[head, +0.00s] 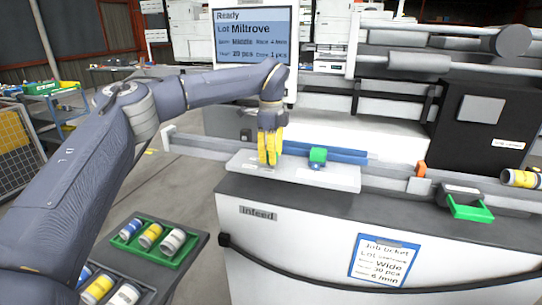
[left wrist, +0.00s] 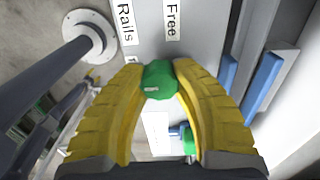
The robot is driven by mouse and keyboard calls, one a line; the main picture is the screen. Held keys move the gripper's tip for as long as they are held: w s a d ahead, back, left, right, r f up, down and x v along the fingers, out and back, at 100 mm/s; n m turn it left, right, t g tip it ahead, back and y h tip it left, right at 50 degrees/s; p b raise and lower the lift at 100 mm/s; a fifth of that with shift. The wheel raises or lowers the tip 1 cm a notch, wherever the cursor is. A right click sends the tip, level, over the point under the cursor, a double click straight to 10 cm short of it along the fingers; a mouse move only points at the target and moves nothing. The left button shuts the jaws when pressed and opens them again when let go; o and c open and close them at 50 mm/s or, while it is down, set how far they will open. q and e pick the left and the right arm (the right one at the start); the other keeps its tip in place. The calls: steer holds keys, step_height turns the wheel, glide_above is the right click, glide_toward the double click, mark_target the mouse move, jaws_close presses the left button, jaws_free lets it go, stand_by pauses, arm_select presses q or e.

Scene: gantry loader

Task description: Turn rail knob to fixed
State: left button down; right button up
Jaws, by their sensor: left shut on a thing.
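The rail knob (left wrist: 159,82) is green with a small pale mark on its top. In the left wrist view it sits between the yellow fingertips of my left gripper (left wrist: 158,72), which is shut on it. A "Free" label (left wrist: 172,20) and a "Rails" label (left wrist: 126,22) lie just beyond the knob. A further label beside the left finger is mostly hidden, so I cannot read it. In the head view my left gripper (head: 270,150) points down onto the light grey infeed plate (head: 338,177), and its fingers hide the knob. My right gripper is not in view.
A green tray (head: 177,258) of cans is at lower left. A screen (head: 252,35) stands behind.

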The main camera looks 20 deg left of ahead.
arm_select(q)
steer(key=c, duration=0.9)
jaws_free()
step_height(320, 180, up, 12)
